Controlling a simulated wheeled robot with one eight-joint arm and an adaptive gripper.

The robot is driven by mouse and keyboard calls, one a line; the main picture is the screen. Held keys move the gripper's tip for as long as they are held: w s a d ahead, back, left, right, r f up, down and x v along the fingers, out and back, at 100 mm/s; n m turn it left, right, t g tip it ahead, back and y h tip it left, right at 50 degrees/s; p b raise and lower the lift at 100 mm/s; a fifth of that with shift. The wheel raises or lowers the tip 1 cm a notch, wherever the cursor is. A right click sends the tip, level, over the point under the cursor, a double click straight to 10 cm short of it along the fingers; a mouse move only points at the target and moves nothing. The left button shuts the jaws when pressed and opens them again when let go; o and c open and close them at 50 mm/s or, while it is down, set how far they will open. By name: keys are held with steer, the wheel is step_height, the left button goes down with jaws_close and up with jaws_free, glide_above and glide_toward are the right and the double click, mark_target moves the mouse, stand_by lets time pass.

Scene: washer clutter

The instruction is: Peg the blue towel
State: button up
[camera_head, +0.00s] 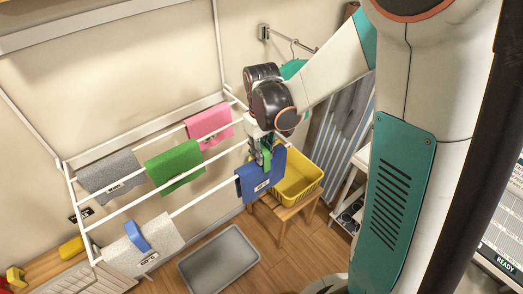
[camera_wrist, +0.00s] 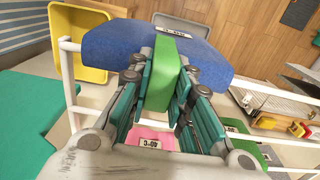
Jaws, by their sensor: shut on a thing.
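The blue towel (camera_head: 250,186) hangs over the front rail of the white drying rack (camera_head: 194,205), at its right end. In the wrist view the blue towel (camera_wrist: 108,44) lies across the top, just beyond the fingers. My gripper (camera_head: 260,150) is above the towel and shut on a green peg (camera_head: 266,158). In the wrist view the green peg (camera_wrist: 165,70) stands between the teal fingers of my gripper (camera_wrist: 160,85). The peg's far end overlaps the towel. I cannot tell whether it straddles the towel and rail or is only in front.
Pink (camera_head: 209,122), green (camera_head: 175,166) and grey (camera_head: 110,176) towels hang on other rails. A pale towel (camera_head: 150,258) with a blue peg (camera_head: 137,235) hangs at front left. A yellow basket (camera_head: 307,188) on a wooden stool stands behind the blue towel. A grey tray (camera_head: 218,262) lies below.

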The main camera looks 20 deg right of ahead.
steer(key=shift+s+f+b, duration=0.25)
steer(key=shift+f+b, duration=0.05)
steer(key=shift+f, duration=0.2)
steer(key=o, duration=0.9)
steer(key=shift+w+f, duration=0.15)
steer(key=shift+w, duration=0.05)
steer(key=o, duration=0.5)
steer(key=shift+r, duration=0.3)
